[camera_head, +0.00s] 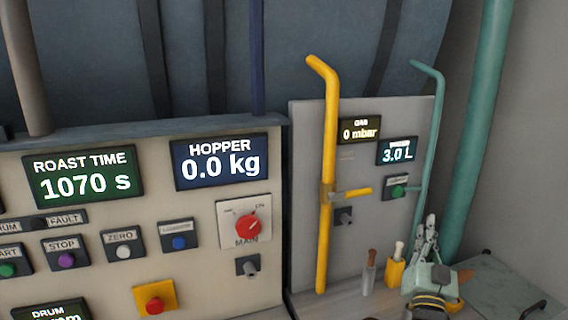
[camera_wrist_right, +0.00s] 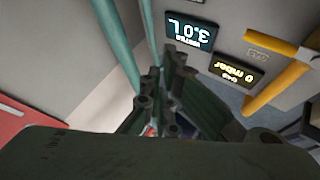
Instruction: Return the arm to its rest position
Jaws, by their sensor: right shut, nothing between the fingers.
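My right gripper (camera_head: 428,228) is at the lower right of the head view, its grey-green fingers pointing up and shut with nothing between them. It is in front of the grey gas and water panel (camera_head: 382,230), below the green push button (camera_head: 397,191). In the right wrist view the closed fingers (camera_wrist_right: 168,65) point towards the 3.0 L display (camera_wrist_right: 190,33); the wrist housing covers the bottom of that view. My left gripper is not in view.
A yellow gas pipe (camera_head: 330,150) with a lever (camera_head: 352,193) and a teal pipe (camera_head: 436,130) run up the panel. A yellow holder (camera_head: 395,273) and a brown-handled tool (camera_head: 371,265) stand left of my gripper. A metal box (camera_head: 500,285) is right. The control panel (camera_head: 200,265) fills the left.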

